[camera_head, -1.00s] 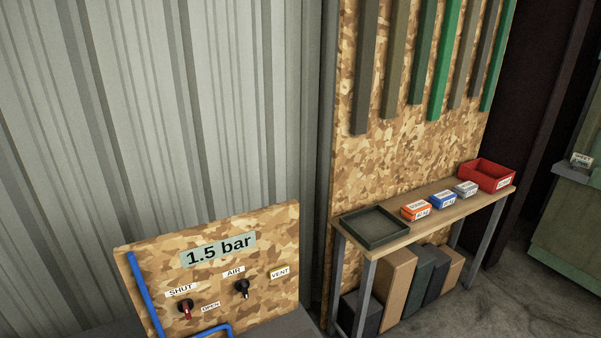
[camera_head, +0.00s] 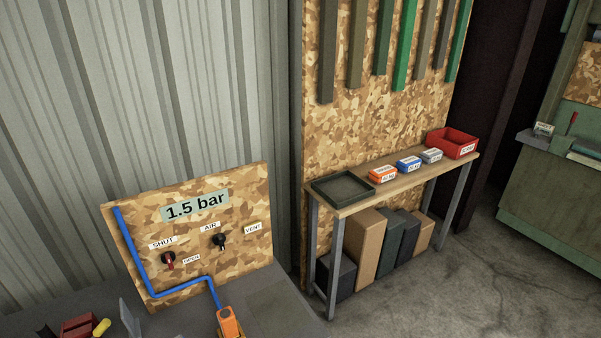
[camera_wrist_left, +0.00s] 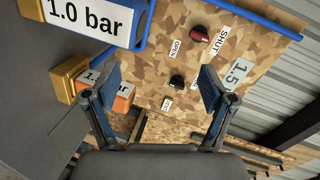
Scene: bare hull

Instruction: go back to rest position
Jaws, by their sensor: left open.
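My left gripper (camera_wrist_left: 160,95) is open and empty in the left wrist view, its two fingers spread apart. Beyond it is a chipboard panel with a red-handled valve (camera_wrist_left: 199,33) and a black valve (camera_wrist_left: 177,80). Neither gripper shows in the head view. There the same panel (camera_head: 205,190) carries a "1.5 bar" label, the red-handled valve (camera_head: 168,260) between SHUT and OPEN labels, and the black valve (camera_head: 220,241) between AIR and VENT labels. My right gripper is in neither view.
A blue hose (camera_head: 135,260) runs to an orange block (camera_head: 228,322) on the grey bench. A narrow table holds a dark tray (camera_head: 342,186), small boxes and a red bin (camera_head: 452,143). A green cabinet (camera_head: 553,190) stands at right. Floor between them is clear.

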